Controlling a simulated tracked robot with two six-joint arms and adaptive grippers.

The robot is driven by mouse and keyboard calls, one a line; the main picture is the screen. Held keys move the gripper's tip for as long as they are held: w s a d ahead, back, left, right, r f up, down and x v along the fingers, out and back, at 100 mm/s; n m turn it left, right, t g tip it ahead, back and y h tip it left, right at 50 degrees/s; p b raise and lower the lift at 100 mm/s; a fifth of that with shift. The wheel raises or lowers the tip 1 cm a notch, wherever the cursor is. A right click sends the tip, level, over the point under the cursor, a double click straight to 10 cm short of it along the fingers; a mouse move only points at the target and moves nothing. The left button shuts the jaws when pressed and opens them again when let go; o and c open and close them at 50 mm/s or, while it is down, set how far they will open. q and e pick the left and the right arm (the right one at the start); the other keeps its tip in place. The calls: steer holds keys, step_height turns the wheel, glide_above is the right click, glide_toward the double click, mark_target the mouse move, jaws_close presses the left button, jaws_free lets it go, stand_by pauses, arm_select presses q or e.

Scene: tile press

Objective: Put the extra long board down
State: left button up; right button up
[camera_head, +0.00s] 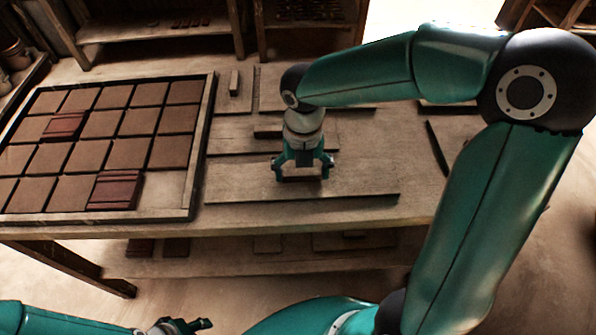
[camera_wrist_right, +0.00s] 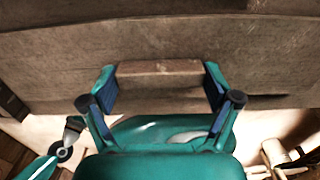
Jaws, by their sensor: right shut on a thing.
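A long wooden board (camera_head: 240,187) spans the front of the table in the head view, nearly parallel to the front edge. A short wooden block (camera_wrist_right: 160,68) stands over its middle, like a grip. My right gripper (camera_head: 303,175) points down there, its fingers shut on the sides of the block. In the right wrist view the long board (camera_wrist_right: 260,58) stretches away on both sides beneath the fingers. I cannot tell whether it rests fully on the table or hangs just above. My left gripper (camera_head: 185,325) is low at the bottom edge, away from the table; its opening is unclear.
The table (camera_head: 330,213) carries more flat boards behind the long board. A framed tray (camera_head: 192,190) of brown tiles, two of them dark red and ridged, fills the left side. Shelves (camera_head: 150,32) stand behind. A lower shelf (camera_head: 210,262) holds several pieces.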

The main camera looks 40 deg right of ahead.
mark_target(303, 172)
steer(key=o, duration=1.2)
step_height(303, 172, up, 12)
steer(key=p, duration=0.2)
steer(key=shift+r, duration=0.1)
